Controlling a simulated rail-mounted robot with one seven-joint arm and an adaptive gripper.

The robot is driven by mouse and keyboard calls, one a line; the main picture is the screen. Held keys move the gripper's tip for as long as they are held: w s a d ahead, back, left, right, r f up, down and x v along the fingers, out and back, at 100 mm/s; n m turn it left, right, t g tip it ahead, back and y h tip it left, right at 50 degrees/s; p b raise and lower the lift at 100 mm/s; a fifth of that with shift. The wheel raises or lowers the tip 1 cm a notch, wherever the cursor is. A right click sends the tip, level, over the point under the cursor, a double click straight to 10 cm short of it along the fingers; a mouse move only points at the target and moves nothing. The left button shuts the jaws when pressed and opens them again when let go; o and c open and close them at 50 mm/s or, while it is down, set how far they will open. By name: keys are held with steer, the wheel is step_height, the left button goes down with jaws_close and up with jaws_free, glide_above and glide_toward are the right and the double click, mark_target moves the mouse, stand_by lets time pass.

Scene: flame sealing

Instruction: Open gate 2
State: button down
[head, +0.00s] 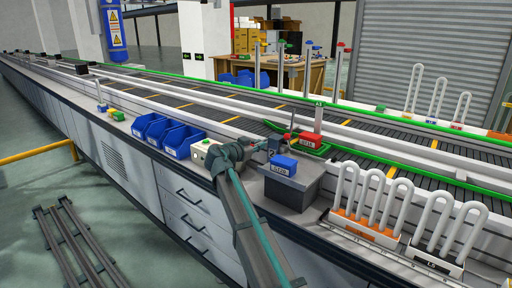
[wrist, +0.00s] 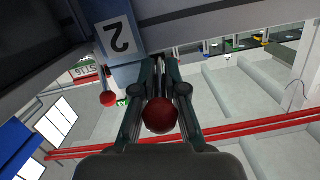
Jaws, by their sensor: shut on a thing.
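In the wrist view, a plate marked "2" (wrist: 118,38), seen upside down, is just beyond my gripper (wrist: 160,112). The fingers are closed around a red ball knob (wrist: 160,117). A second red ball knob (wrist: 108,99) on a thin stem stands apart to the left. In the head view, my gripper (head: 275,145) is at the conveyor's near edge, behind the blue block (head: 284,164) and left of the red block (head: 308,140). The held knob and gate 2 are too small or hidden to make out there.
The blue block rests on a grey pedestal (head: 292,187) close in front of my gripper. Blue bins (head: 183,140) and a pale box with a button (head: 203,153) are to the left. White U-shaped tubes in an orange rack (head: 362,228) stand to the right.

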steer(key=c, duration=1.2)
jaws_free()
steer(key=v, duration=1.2)
steer(key=shift+f, duration=0.1)
